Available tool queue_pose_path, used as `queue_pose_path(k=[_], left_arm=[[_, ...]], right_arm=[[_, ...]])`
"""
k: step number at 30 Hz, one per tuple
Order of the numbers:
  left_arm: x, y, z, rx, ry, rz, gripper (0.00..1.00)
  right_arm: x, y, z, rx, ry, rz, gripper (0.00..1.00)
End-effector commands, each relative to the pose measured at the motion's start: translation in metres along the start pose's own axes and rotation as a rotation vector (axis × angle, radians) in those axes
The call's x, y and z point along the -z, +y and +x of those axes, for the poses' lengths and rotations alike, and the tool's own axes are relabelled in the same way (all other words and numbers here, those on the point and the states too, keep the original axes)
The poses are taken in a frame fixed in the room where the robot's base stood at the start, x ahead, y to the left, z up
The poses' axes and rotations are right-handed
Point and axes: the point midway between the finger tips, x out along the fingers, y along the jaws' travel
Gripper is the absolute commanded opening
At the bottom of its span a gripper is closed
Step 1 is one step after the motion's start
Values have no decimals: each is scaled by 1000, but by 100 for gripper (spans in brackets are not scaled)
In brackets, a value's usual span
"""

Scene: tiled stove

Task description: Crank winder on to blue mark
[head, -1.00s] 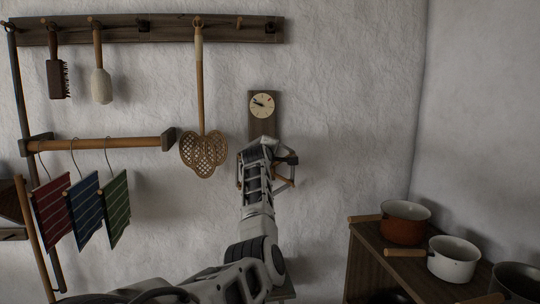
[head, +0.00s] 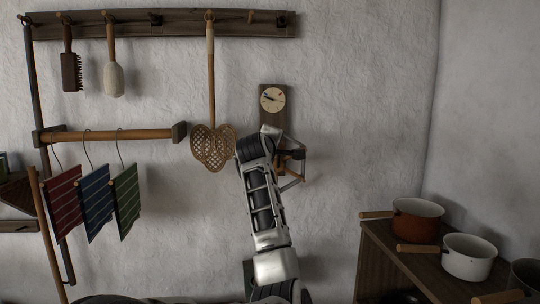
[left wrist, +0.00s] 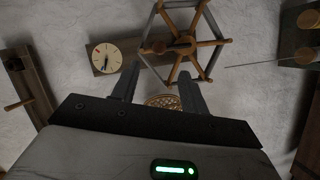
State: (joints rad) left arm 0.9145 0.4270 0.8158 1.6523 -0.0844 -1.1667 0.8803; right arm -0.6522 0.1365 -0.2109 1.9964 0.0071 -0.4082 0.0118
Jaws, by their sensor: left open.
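The winder is a six-spoked reel with wooden arms on the wall, seen in the left wrist view (left wrist: 205,44) and partly behind my left arm in the head view (head: 292,167).
A wicker beater (head: 212,148) hangs left of the dial. Red, blue and green cloths (head: 95,202) hang further left. Pots, including a brown one (head: 416,222), stand on a wooden shelf (head: 395,258) at the right. The wall between winder and pots is clear.

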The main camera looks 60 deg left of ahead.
Motion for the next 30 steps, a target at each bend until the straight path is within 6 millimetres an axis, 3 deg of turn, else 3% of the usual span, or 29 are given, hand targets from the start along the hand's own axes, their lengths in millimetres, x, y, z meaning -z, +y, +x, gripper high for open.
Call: queue_pose_path(k=[3,9,19,22,26,29,30], left_arm=[[0,-2,-21,-1,2,1,44],[0,-1,-38,0,0,1,44],[0,0,-41,1,-1,2,44],[-8,-2,-39,0,-3,41,44],[-52,-16,-33,-12,-24,255,44],[-119,-46,-31,-44,-80,540,44],[-152,-65,-34,-65,-118,668,44]], right_arm=[[-3,0,2,3,-1,-2,45],[-4,0,2,4,0,-4,45],[-3,0,2,4,1,-5,45],[-3,0,2,4,1,-5,45],[-4,0,2,3,2,-6,45],[-4,0,2,3,2,-6,45],[-4,0,2,3,2,-6,45]])
